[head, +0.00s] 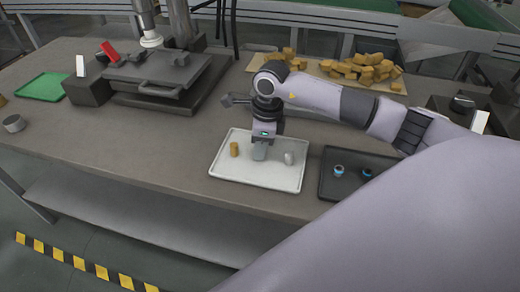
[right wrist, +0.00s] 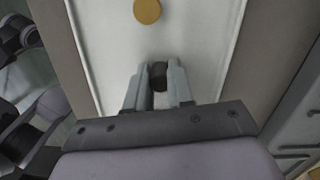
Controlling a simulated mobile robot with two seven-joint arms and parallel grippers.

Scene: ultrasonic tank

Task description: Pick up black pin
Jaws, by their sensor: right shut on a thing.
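My right gripper (head: 260,153) points down over the white tray (head: 258,183). In the right wrist view its two fingers (right wrist: 157,84) are shut on the black pin (right wrist: 158,70), a short dark cylinder whose top shows between the fingertips. In the head view the black pin is hidden by the gripper. I cannot tell if it is clear of the tray floor. My left gripper is not in view.
A brass pin (head: 234,149) stands left of the gripper and a silver pin (head: 290,158) right of it on the tray. A dark tray (head: 336,192) with two blue-ringed pieces lies to the right. Wooden blocks (head: 365,68) lie behind my arm.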

